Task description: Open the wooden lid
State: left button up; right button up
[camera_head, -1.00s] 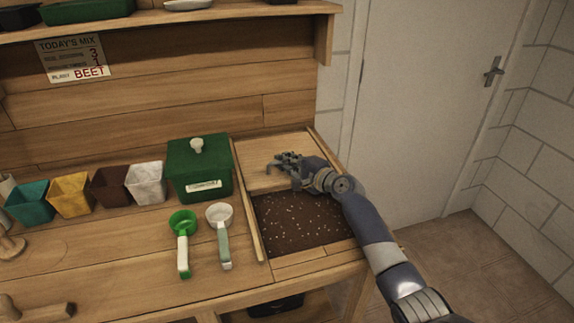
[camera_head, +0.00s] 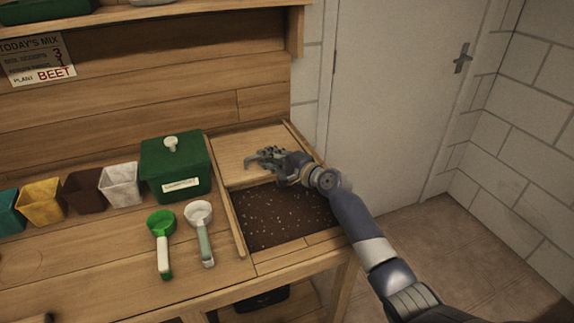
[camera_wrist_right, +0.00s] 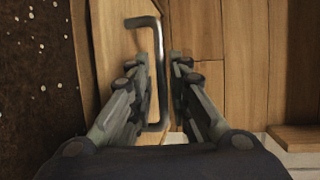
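The wooden lid (camera_head: 240,145) covers the back part of a bin in the bench. Dark soil with pale specks (camera_head: 285,217) is exposed in the front part. My right gripper (camera_head: 262,159) is over the lid near its front edge. In the right wrist view the lid (camera_wrist_right: 108,55) carries a dark metal bar handle (camera_wrist_right: 160,75). The right gripper's two fingers (camera_wrist_right: 160,62) are apart, one on each side of this handle; a gap shows beside it. Contact with the handle is hard to tell. My left gripper is not in view.
A green lidded box (camera_head: 178,168) stands left of the bin. A green scoop (camera_head: 161,228) and a white scoop (camera_head: 199,215) lie before it. Several coloured pots, including a white one (camera_head: 121,185), line the left. A door (camera_head: 395,90) is behind at right.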

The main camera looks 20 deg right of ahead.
jog(key=v, duration=0.9)
jog(key=shift+s+d, duration=0.1)
jog(key=shift+s, duration=0.1)
